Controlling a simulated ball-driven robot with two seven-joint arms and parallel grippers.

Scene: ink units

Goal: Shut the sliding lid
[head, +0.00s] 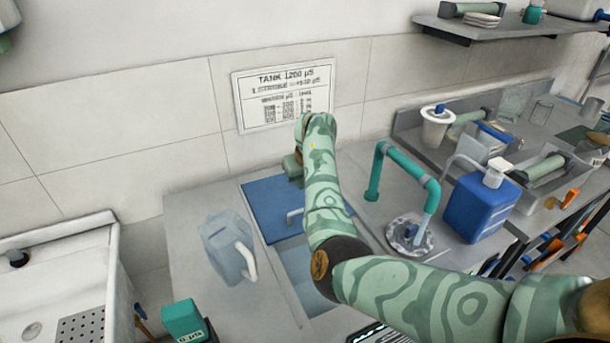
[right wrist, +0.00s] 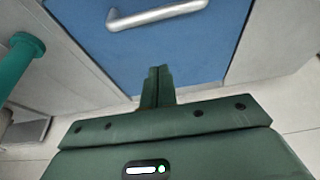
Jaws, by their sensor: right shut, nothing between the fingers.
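The blue sliding lid (head: 268,208) covers the back part of a tank set in the counter. In front of it the tank opening (head: 298,262) shows a pale blue inside, partly hidden by my right arm. The lid's pale bar handle (head: 292,214) also shows at the top of the right wrist view (right wrist: 157,14). My right gripper (head: 291,168) is over the lid's back end near the wall. In the right wrist view its fingers (right wrist: 157,85) are shut and empty, on the wall side of the handle and apart from it. My left gripper is not in view.
A translucent jug (head: 226,245) stands left of the tank. A teal tap (head: 402,170) and a blue bottle with a pump (head: 478,207) stand to the right. A sign (head: 285,95) hangs on the wall behind. A teal box (head: 184,320) is at the bottom left.

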